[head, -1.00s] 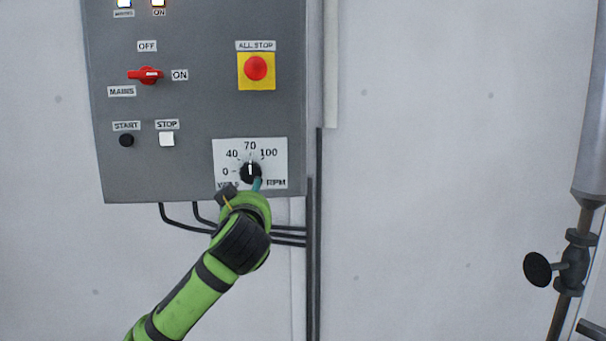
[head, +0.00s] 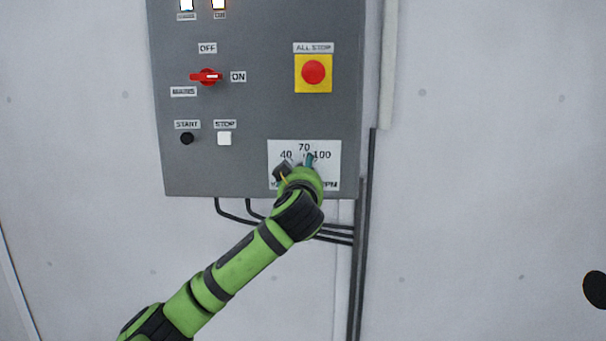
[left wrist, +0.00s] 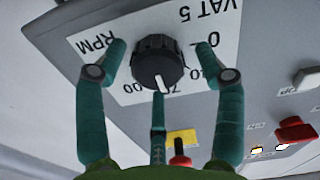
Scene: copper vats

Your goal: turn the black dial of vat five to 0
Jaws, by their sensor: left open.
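The black dial (left wrist: 157,62) sits on a white plate (left wrist: 70,48) marked VAT 5 and RPM, upside down in the left wrist view. Its white pointer is towards the 70 mark. The 0 mark lies to the right of the dial in that view. My left gripper (left wrist: 161,48) is open, with its teal fingers on either side of the dial and a third finger below it in the picture. I see no clear contact. In the head view my left gripper (head: 297,165) covers the dial on the plate (head: 330,150). My right gripper is not in view.
The grey panel (head: 235,115) also carries a red mains switch (head: 207,77) towards ON, a black start button (head: 187,139), a white stop button (head: 224,139) and a red all-stop button (head: 313,72). Cables (head: 335,234) run below the panel.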

